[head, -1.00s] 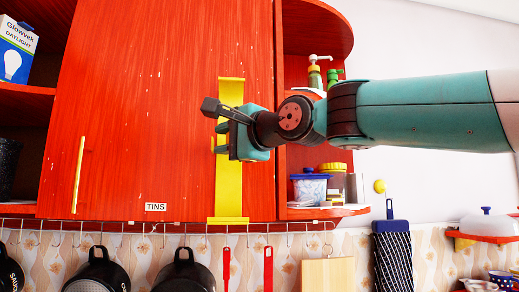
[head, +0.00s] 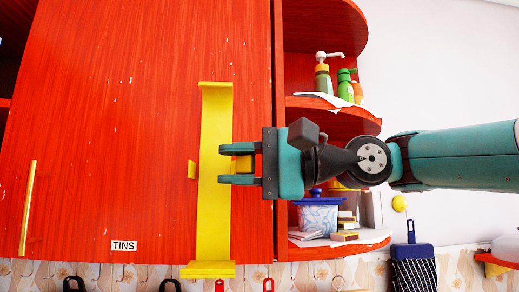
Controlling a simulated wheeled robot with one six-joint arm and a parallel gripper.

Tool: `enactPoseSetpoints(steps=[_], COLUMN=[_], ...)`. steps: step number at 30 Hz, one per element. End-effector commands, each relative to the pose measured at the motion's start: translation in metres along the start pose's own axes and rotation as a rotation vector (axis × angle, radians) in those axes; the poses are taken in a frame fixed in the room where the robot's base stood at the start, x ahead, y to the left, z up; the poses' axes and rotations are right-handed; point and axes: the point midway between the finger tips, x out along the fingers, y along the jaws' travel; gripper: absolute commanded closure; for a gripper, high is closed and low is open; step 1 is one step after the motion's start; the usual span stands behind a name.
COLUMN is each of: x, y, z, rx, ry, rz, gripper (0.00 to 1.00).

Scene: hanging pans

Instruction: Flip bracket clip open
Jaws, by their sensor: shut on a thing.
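The tall yellow bracket (head: 215,215) stands upright on the red cupboard door, with a foot at its bottom and a lip at its top. A small yellow tab (head: 192,170) sticks out on its left. My gripper (head: 227,164) comes from the right at the bracket's middle height. Its two dark-and-teal fingers, one above the other, are shut on a yellow block (head: 243,164) at the bracket's right side, which looks like the clip. The fingers partly hide the block, and I cannot tell how it joins the bracket.
The red door (head: 120,120) has a yellow handle (head: 27,210) at left and a TINS label (head: 124,245). Open shelves on the right hold bottles (head: 322,78) and a blue-lidded tub (head: 318,213). Pans and utensils hang below.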

Motion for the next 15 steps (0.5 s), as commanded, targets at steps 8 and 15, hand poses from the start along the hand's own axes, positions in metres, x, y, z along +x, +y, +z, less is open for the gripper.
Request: enactPoseSetpoints(steps=[8, 15], x=[0.0097, 0.0095], y=[0.0005, 0.0009], z=[0.0045, 0.0049], rx=[0.0, 0.0], ry=[-0.054, -0.055], rz=[0.0, 0.0], gripper=[1.0, 1.0])
